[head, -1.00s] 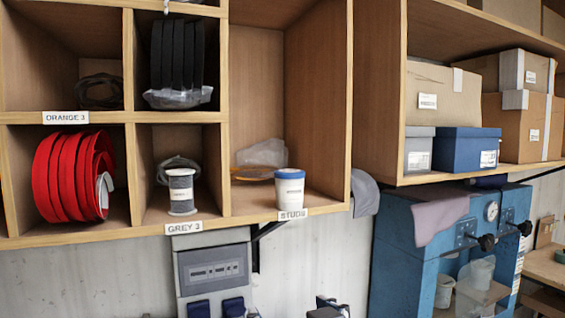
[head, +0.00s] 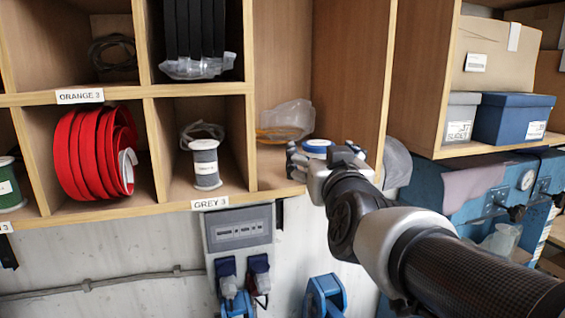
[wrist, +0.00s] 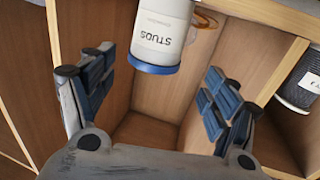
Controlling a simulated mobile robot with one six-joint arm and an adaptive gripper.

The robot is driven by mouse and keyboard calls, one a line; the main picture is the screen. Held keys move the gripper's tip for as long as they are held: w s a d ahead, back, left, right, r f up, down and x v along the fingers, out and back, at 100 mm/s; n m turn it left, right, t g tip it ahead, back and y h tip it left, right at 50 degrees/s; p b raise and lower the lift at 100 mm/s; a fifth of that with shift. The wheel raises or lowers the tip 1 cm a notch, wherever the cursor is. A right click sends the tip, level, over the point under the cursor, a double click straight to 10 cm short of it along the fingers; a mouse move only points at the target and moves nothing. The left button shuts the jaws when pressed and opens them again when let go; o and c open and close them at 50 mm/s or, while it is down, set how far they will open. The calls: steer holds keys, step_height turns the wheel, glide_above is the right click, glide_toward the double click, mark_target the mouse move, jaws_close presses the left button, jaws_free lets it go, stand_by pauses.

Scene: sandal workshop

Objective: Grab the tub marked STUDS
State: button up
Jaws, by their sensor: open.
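The STUDS tub is white with a blue lid. In the head view only its lid (head: 317,144) shows clearly above my gripper (head: 325,160), which hides the rest. In the wrist view, which looks upside down, the tub (wrist: 162,30) shows its STUDS label inverted and its blue lid low in the picture. My gripper (wrist: 160,78) is open there, with one blue-padded finger on each side of the tub. Gaps show between the fingers and the tub, and I see no contact.
The tub's cubby has wooden walls close on the right (head: 345,75). A clear bag (head: 287,120) lies behind the tub. A grey spool (head: 205,164) stands in the cubby to the left, above the GREY 3 label (head: 210,203). Red coils (head: 88,155) fill another cubby.

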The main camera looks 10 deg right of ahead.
steer(key=shift+w, duration=0.75)
steer(key=w, duration=0.1)
steer(key=w+p, duration=0.1)
steer(key=w, duration=0.1)
steer(key=w+d, duration=0.1)
steer(key=w, duration=0.1)
steer(key=shift+w+f+p, duration=0.25)
steer(key=shift+p, duration=0.15)
steer(key=shift+s, duration=0.25)
steer(key=shift+c, duration=0.3)
steer(key=shift+w, duration=0.15)
steer(key=c, duration=0.4)
steer(key=shift+r, duration=0.1)
steer(key=c, duration=0.9)
